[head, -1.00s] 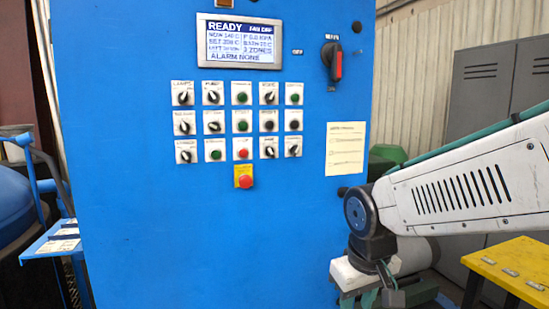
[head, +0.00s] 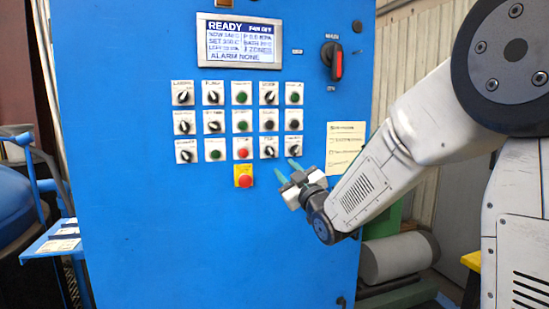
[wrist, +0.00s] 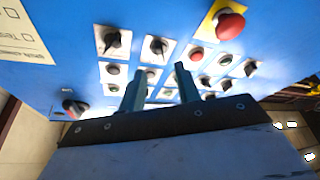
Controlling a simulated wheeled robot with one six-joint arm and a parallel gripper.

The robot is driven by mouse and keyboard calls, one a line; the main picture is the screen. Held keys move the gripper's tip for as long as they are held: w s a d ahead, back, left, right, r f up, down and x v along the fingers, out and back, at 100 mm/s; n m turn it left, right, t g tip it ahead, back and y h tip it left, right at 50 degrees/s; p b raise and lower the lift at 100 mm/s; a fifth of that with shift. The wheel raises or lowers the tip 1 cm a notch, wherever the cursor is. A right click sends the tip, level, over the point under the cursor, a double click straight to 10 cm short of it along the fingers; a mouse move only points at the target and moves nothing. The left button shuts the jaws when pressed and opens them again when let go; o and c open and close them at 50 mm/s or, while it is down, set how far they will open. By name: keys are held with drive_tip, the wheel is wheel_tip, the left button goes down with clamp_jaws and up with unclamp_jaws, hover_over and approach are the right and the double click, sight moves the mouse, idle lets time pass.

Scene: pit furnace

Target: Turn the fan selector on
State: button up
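The blue panel (head: 120,230) carries rows of white-plated selectors and buttons. The small labels are blurred; the fan selector (head: 269,147) appears to be the black knob fourth in the bottom row, its knob tilted. It also shows in the wrist view (wrist: 158,48), ahead of the fingers. The display (head: 240,42) seems to read READY and FAN OFF. My gripper (head: 288,169) is open and empty, its two teal fingers spread, just below and right of the bottom row in the head view. In the wrist view the fingers (wrist: 160,84) point at the panel, apart from the knob.
A red emergency stop (head: 245,180) on a yellow plate sits below the bottom row, left of my gripper. A red button (head: 242,148) and another selector (head: 294,147) flank the fan knob. A paper note (head: 346,150) and a rotary switch (head: 333,62) are to the right.

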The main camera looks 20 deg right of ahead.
sight(272, 154)
drive_tip(key=x, duration=0.7)
drive_tip(key=shift+w+r, duration=0.2)
drive_tip(key=shift+w, duration=0.05)
clamp_jaws()
